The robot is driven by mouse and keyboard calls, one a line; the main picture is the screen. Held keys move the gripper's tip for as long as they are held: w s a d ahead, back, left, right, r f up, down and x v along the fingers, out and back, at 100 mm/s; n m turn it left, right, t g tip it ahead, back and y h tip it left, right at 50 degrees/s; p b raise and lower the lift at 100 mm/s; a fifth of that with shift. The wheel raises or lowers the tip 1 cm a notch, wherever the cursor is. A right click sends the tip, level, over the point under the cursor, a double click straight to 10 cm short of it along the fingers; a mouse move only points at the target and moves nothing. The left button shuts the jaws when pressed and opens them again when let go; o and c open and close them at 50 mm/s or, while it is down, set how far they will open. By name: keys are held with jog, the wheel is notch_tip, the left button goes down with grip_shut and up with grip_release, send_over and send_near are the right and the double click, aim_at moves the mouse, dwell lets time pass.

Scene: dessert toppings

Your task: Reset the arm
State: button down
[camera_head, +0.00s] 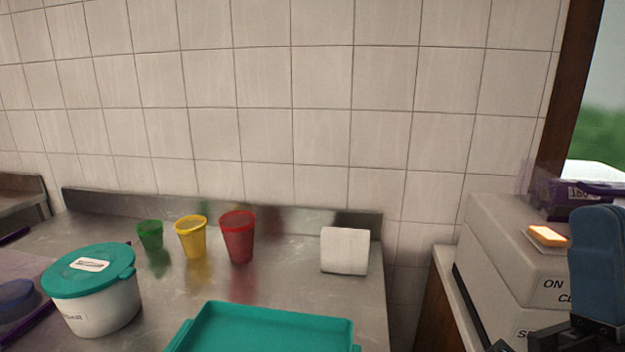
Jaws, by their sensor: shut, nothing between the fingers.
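A part of my arm (598,262), blue with black pieces below it, shows at the lower right edge of the head view. It is in front of the grey-beige machine. The black pieces run out of the bottom of the picture. I cannot make out my gripper's fingers.
A metal counter holds a green cup (150,236), a yellow cup (191,238), a red cup (238,238), a white block (344,250), a teal-lidded white tub (97,303) and a teal tray (268,312). The grey-beige machine (510,245) stands right, bearing a purple-edged box (565,208).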

jog(key=s+a+f+m+g+h, duration=0.1)
jog(key=s+f+m+g+h, duration=0.25)
jog(key=f, duration=0.55)
jog(key=s+a+f+m+g+h, duration=0.1)
jog(key=s+f+m+g+h, duration=0.15)
jog(key=s+f+g, duration=0.4)
jog(key=s+d+f+n+g+y, duration=0.1)
jog(key=s+f+n+g, duration=0.4)
jog(key=s+f, duration=0.7)
jog(key=shift+d+f+g+y, duration=0.25)
jog(key=shift+d+g+y, duration=0.2)
jog(key=shift+y, duration=0.45)
jog(key=c, duration=1.8)
grip_release()
jog(key=shift+c, duration=0.2)
